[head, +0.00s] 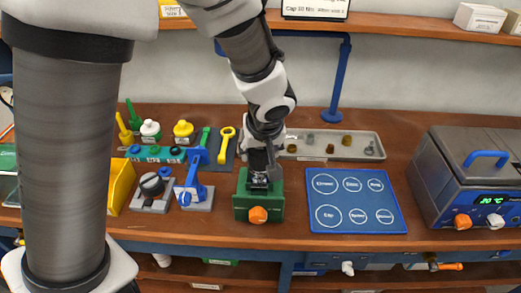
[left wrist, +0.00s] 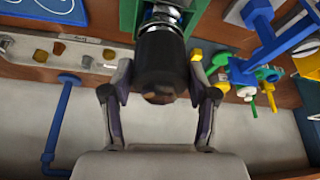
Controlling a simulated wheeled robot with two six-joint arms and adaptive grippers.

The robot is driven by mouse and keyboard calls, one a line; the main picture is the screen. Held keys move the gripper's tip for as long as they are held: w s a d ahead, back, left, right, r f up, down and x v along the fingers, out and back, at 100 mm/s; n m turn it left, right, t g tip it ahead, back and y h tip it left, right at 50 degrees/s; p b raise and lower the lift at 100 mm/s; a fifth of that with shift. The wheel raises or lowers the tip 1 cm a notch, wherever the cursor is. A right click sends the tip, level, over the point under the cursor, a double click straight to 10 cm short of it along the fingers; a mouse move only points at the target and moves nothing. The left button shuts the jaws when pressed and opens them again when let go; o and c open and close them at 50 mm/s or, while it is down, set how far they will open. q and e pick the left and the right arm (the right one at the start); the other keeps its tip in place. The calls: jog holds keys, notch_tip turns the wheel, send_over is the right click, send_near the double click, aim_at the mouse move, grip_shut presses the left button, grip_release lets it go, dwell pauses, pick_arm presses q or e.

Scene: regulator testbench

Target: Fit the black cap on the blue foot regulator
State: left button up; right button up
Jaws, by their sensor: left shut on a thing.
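My left gripper (head: 260,172) is over the green fixture (head: 257,202) with the orange knob. In the left wrist view, its two fingers (left wrist: 160,98) are on either side of the black cap (left wrist: 160,62) and shut on it. Just beyond the cap, in line with it, is a metal regulator part with a spring (left wrist: 163,17), standing between the green fixture walls. A bit of blue shows by it at the picture's top edge. I cannot tell whether the cap is seated on the regulator or only close to it. My right gripper is not in view.
A blue mat with white circles (head: 356,216) lies right of the fixture, and a grey bath (head: 470,180) stands farther right. A long tray (head: 315,153) with small parts is behind. Blue tools on a stand (head: 193,190) and a yellow bin (head: 119,187) are to the left.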

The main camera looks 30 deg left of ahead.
pick_arm(q)
jog(key=shift+f+b, duration=0.3)
jog(key=shift+f, duration=0.05)
jog(key=o, duration=1.5)
jog(key=shift+r+p, duration=3.2)
jog(key=shift+r, duration=0.9)
jog(key=shift+f, duration=0.1)
